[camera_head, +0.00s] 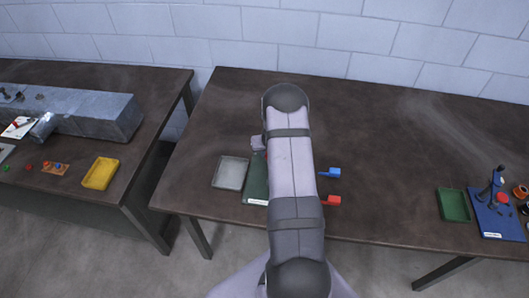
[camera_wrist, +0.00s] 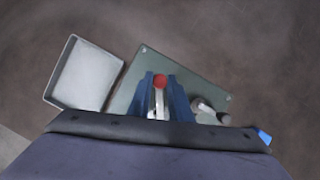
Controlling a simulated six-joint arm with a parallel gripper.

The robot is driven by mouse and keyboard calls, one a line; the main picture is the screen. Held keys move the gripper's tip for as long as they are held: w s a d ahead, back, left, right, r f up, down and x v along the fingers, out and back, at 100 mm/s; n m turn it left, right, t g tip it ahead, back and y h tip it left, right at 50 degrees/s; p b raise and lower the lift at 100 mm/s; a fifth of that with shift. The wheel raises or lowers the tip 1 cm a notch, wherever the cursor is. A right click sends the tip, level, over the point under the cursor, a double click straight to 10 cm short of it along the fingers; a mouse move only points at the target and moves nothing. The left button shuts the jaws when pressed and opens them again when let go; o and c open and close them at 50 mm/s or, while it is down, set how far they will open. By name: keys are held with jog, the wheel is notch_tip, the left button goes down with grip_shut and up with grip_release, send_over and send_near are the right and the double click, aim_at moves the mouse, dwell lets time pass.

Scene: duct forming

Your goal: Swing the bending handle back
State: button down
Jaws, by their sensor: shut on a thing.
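The bending handle (camera_wrist: 160,82) shows in the wrist view as a red ball knob on a pale metal lever. My gripper (camera_wrist: 161,95) has its two blue fingers on either side of it and is shut on it. The handle stands over a green base plate (camera_wrist: 146,67), which also shows in the head view (camera_head: 256,181), partly behind my arm. A grey cylindrical part (camera_wrist: 204,109) lies over the plate at the right in the wrist view. In the head view my arm hides the handle, the fingers and most of the bender.
A grey tray (camera_head: 230,172) lies just left of the plate. A blue part (camera_head: 328,173) and a red part (camera_head: 328,201) stick out right of my arm. A green tray (camera_head: 454,205) and a blue-based device (camera_head: 497,212) stand at the far right. The table back is clear.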

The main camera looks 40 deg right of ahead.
jog(key=shift+d+r+m, duration=0.1)
jog(key=shift+d+m, duration=0.4)
jog(key=shift+m, duration=0.1)
jog(key=shift+s+d, duration=0.1)
jog(key=c, duration=1.6)
grip_release()
jog(key=shift+c, duration=0.2)
jog(key=shift+r, duration=0.1)
jog(key=v, duration=0.7)
